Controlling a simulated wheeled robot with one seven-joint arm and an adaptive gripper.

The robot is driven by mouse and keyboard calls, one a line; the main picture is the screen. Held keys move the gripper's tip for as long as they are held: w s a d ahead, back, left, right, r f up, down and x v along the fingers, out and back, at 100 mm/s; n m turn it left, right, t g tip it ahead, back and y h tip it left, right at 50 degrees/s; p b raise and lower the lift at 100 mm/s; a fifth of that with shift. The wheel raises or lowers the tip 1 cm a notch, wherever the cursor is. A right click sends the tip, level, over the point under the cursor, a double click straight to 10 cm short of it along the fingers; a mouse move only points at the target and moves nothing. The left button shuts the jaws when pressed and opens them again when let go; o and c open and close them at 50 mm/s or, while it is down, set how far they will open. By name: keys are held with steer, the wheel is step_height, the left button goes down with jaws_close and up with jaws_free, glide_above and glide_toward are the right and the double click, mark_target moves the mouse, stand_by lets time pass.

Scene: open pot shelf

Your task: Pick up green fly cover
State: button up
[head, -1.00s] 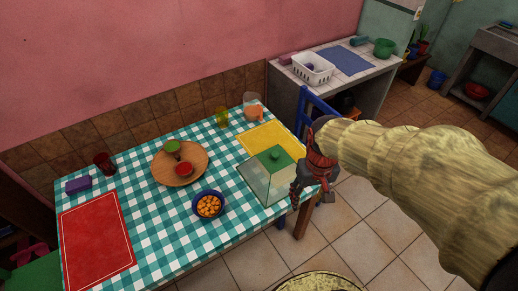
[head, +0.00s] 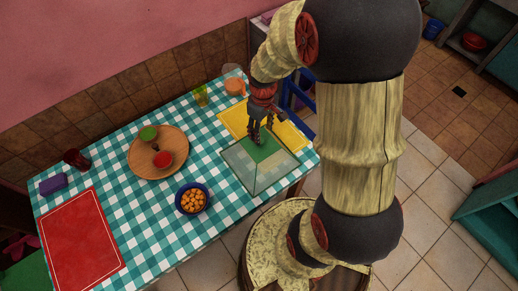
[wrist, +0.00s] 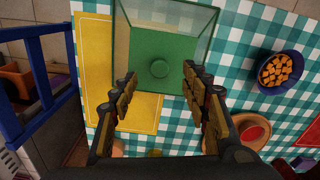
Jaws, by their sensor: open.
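The green fly cover (head: 262,158) stands on the checked tablecloth near the table's right end, with clear sides and a green top. In the wrist view its green top with a round knob (wrist: 159,69) sits between and beyond my fingers. My gripper (head: 258,140) is open and points down over the cover's top. In the wrist view my gripper (wrist: 165,88) has its fingers apart, one to each side of the knob. I cannot tell whether they touch the cover. In the head view my gripper hides part of the top and the knob.
A yellow mat (head: 235,123) lies behind the cover. A blue bowl of orange cubes (head: 192,198) stands to its left, with a wooden board (head: 137,150) further left. An orange cup (head: 235,87) and a yellow glass (head: 201,96) stand behind. A blue chair (wrist: 42,60) is beside the table.

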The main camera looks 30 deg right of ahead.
mark_target(260, 150)
steer(key=f, duration=0.2)
steer(key=f+b, duration=0.1)
steer(key=f, duration=0.1)
steer(key=w+f, duration=0.1)
steer(key=f, duration=0.2)
steer(key=shift+a+b, duration=0.1)
steer(key=shift+b, duration=0.3)
steer(key=shift+r, duration=0.1)
steer(key=shift+c, duration=0.7)
jaws_close()
